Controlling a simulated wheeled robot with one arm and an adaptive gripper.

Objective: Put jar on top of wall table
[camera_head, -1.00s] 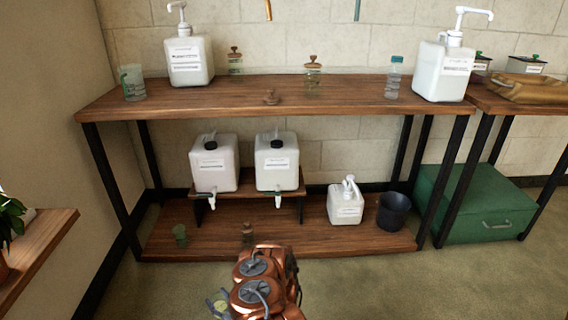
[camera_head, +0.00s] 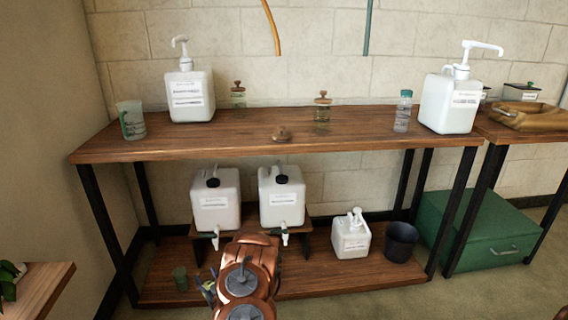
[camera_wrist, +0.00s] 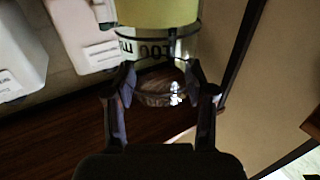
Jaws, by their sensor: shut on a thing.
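The wall table (camera_head: 215,142) is a long wooden top on black legs against the brick wall. My gripper (camera_head: 206,291) is low in front of its lower shelf, partly hidden by my copper-coloured arm. In the wrist view my gripper (camera_wrist: 162,76) is shut on a clear glass jar (camera_wrist: 150,48) with dark lettering and a yellowish band. The jar's far end is cut off by the frame edge. Two lidded glass jars (camera_head: 322,112) (camera_head: 238,97) stand at the back of the tabletop.
A lid (camera_head: 282,134) lies mid-table. Pump bottles (camera_head: 190,97) (camera_head: 448,104), a cup (camera_head: 131,121) and a small bottle (camera_head: 403,112) stand on top. White canisters (camera_head: 215,200) (camera_head: 281,198) and a black bucket (camera_head: 400,242) are below. The tabletop's front is mostly clear.

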